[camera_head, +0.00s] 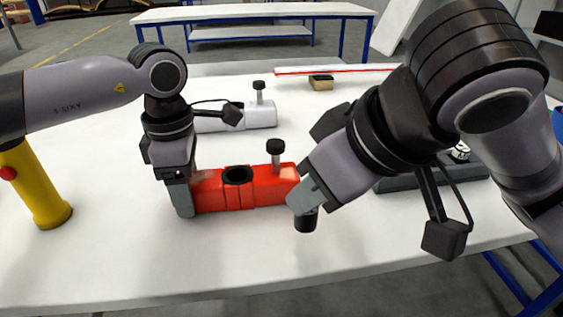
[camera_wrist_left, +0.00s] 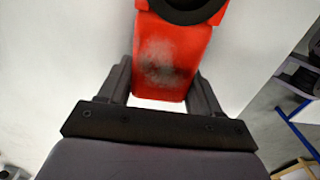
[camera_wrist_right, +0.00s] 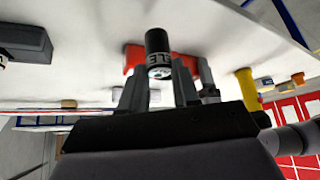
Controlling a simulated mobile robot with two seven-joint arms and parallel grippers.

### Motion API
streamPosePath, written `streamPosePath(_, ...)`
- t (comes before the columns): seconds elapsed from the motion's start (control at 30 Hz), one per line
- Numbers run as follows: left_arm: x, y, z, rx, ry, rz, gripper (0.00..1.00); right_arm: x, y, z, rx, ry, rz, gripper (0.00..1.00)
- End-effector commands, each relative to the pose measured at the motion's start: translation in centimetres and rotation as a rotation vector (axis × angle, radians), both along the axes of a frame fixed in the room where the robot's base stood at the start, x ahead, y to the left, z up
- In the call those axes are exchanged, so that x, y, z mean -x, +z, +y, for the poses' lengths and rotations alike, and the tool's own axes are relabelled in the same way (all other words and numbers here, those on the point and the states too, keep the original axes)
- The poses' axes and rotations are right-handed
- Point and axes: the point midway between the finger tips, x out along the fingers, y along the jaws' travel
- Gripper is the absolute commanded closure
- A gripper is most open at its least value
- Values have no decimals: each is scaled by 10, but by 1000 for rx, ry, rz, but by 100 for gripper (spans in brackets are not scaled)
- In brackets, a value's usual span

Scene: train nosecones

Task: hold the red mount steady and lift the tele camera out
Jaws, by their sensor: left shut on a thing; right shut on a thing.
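The red mount (camera_head: 212,192) lies on the white table, with a dark round opening in its middle and a black knob at its right end. My left gripper (camera_head: 181,195) is shut on the mount's left end; the left wrist view shows the red end (camera_wrist_left: 170,60) between both fingers. My right gripper (camera_head: 303,196) is shut on the tele camera (camera_head: 306,220), a short black cylinder, tilted and in front of the mount's right end in the head view. In the right wrist view the tele camera (camera_wrist_right: 157,45) shows part of its white lettering, between the fingers, apart from the mount's opening.
A white mount (camera_head: 260,115) with a black knob stands behind the red one. A wooden block with a dark top (camera_head: 320,82) sits further back. A yellow post (camera_head: 40,190) with a red button stands left. A dark grey tray (camera_head: 398,185) lies right. The front table area is clear.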

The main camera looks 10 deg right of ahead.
Motion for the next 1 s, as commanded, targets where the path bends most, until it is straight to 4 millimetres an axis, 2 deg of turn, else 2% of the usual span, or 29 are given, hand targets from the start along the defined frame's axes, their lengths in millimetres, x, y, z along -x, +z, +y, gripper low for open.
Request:
streamPosePath(0.23,0,0,0,1,0,-1,72,23,0,-15,0,0,0,100)
streamPosePath(0.63,0,0,0,1,0,-1,72,27,0,-18,0,0,0,100)
streamPosePath(0.67,0,0,0,1,0,-1,26,27,0,-18,0,0,0,100)
streamPosePath(0.7,0,0,0,1,0,-1,13,27,0,-18,0,0,0,100)
streamPosePath(0.73,0,0,0,1,0,-1,6,27,0,-18,0,0,0,100)
streamPosePath(1.0,0,1,0,0,0,0,6,27,0,-18,0,0,0,100)
